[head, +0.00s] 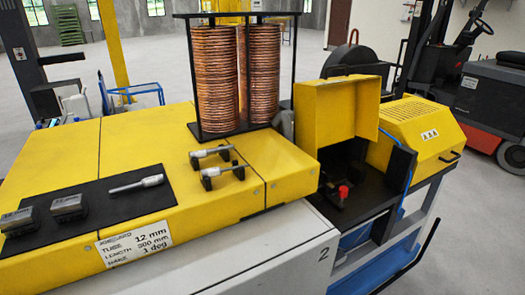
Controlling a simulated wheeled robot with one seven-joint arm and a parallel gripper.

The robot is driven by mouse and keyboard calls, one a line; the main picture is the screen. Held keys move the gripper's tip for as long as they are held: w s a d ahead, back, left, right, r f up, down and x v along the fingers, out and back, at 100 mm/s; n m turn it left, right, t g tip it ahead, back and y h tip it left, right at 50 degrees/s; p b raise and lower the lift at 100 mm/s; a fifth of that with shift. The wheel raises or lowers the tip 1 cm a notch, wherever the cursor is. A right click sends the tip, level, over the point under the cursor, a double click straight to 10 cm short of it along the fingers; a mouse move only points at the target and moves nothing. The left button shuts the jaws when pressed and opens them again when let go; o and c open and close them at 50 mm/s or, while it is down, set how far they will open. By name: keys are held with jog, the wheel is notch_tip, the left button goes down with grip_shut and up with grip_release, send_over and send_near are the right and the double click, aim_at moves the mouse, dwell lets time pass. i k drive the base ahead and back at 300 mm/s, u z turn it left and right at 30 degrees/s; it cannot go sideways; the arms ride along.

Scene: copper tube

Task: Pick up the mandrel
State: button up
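Two short silver metal rods lie on small black holders on the yellow machine top, one behind the other: the rear rod (212,152) and the front rod (224,170). A third silver piece (136,184), thin at the left and thicker at the right, lies on a black mat (100,208) to their left. I cannot tell for certain which of these is the mandrel. My gripper is not in view.
Two tall stacks of copper rings (215,85) stand in a black frame (191,75) behind the rods. Two dark grey blocks (68,205) sit on the mat's left part. An open yellow box-like cover (335,112) stands to the right.

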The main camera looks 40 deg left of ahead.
aim_at(215, 172)
jog(key=i, duration=0.35)
jog(key=u, duration=2.25)
jog(key=i, duration=0.5)
jog(key=u, duration=0.05)
